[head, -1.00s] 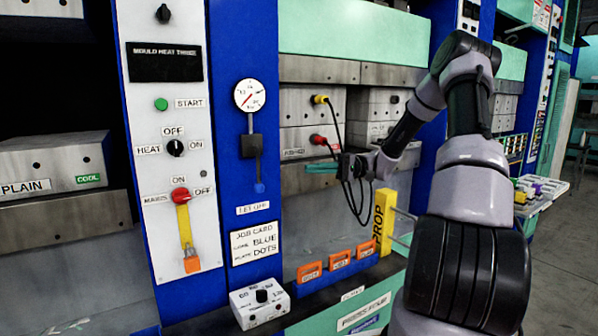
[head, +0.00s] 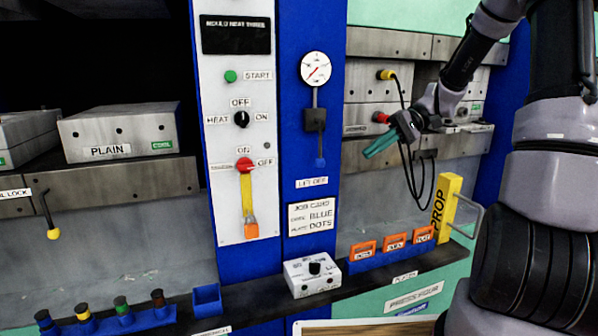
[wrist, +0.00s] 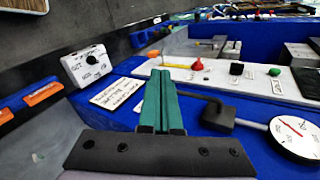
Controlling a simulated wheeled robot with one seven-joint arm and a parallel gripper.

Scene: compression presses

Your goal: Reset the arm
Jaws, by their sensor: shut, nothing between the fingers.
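My gripper (head: 380,146) is raised in front of the right-hand press in the head view, close to the mould's red plug (head: 380,117). Its green fingers are together and empty, pointing left and down. In the wrist view the shut fingers (wrist: 162,105) lie in front of the blue column with the job card (wrist: 117,94) and the gauge (wrist: 297,138). I cannot tell whether the fingers touch anything. My arm folds down from the upper right of the head view.
A control panel with a red mains switch (head: 245,164) stands left of the gauge. A white dial box (head: 312,274), orange tags (head: 393,242) and a yellow prop (head: 446,208) sit along the ledge. Black cables (head: 411,185) hang by my gripper. A PLAIN mould (head: 119,132) is at left.

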